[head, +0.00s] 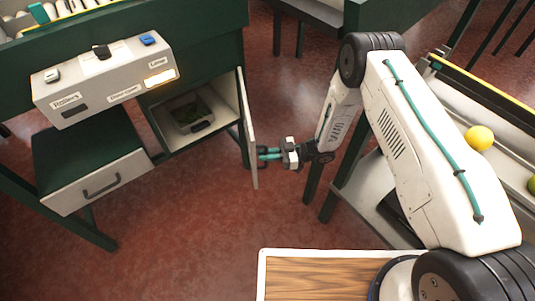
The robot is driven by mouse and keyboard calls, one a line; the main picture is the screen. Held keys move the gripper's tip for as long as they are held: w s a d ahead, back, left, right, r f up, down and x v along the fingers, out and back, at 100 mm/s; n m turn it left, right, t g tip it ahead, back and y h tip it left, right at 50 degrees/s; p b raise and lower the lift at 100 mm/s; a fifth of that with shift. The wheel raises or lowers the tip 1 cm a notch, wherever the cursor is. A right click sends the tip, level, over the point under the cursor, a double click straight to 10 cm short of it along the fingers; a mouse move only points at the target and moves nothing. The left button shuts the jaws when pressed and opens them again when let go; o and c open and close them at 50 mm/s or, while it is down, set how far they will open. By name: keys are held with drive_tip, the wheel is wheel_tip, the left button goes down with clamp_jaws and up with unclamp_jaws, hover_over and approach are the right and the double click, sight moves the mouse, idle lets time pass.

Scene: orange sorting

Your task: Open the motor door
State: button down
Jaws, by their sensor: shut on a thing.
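The motor door (247,130) is a pale panel on the right side of a cabinet under the green bench. It stands swung outward, seen nearly edge-on. The cabinet (158,135) is open, and a grey bin (191,115) with dark contents sits inside. My gripper (264,154) is at the right face of the door, low on it, with its teal fingers pointing left. It is shut on what seems to be the door's handle, which the fingers hide.
A control box (105,82) with labels, knobs and a lit panel sits above the cabinet. A drawer (98,182) is at lower left. A conveyor with a yellow fruit (479,138) is at right. Red floor (190,225) is clear before the cabinet.

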drive_tip(key=shift+w+d, duration=0.1)
drive_tip(key=c, duration=1.5)
unclamp_jaws()
drive_tip(key=shift+c, duration=0.2)
